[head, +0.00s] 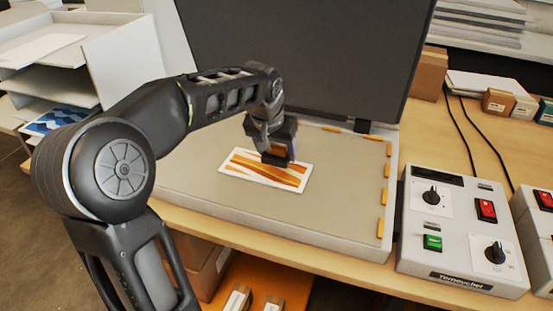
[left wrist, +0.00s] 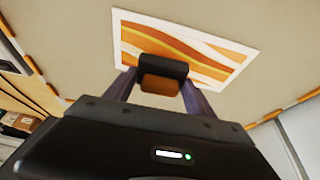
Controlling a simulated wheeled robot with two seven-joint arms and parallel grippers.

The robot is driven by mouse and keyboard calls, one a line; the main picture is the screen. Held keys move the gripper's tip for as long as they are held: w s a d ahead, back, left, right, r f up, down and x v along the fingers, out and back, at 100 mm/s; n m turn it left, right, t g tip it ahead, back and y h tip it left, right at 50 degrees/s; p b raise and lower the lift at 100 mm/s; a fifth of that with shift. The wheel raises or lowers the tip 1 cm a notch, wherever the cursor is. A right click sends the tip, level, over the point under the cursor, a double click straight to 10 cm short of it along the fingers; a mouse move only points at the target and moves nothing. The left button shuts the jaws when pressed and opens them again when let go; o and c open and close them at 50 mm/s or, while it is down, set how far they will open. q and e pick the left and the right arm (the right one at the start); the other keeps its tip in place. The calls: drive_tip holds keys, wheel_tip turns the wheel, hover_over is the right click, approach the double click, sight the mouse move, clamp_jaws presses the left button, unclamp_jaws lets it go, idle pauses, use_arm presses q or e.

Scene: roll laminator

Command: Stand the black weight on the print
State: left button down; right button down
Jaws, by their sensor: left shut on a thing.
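The print (head: 240,165), a white-bordered sheet with orange and brown waves, lies on the grey bed of the open press (head: 205,195). It also shows in the left wrist view (left wrist: 215,50). My left gripper (head: 280,150) is over the print's right half and is shut on the black weight (head: 272,159). In the left wrist view the weight (left wrist: 163,66) sits between the two fingers, dark on top with a brown face. I cannot tell whether its underside touches the print. My right gripper is not in view.
The press's dark lid (head: 300,55) stands raised behind the bed. Orange tabs (head: 385,170) line the bed's right and back edges. A control box (head: 465,230) with switches and knobs stands to the right. The bed around the print is bare.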

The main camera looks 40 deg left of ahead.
sight(276, 157)
use_arm(q)
drive_tip(key=shift+f, duration=1.45)
drive_tip(key=shift+f, duration=0.15)
drive_tip(key=shift+c, duration=1.6)
unclamp_jaws()
drive_tip(key=shift+r, duration=0.25)
drive_tip(key=v, duration=1.2)
drive_tip(key=shift+b, duration=0.3)
drive_tip(key=shift+f, duration=0.1)
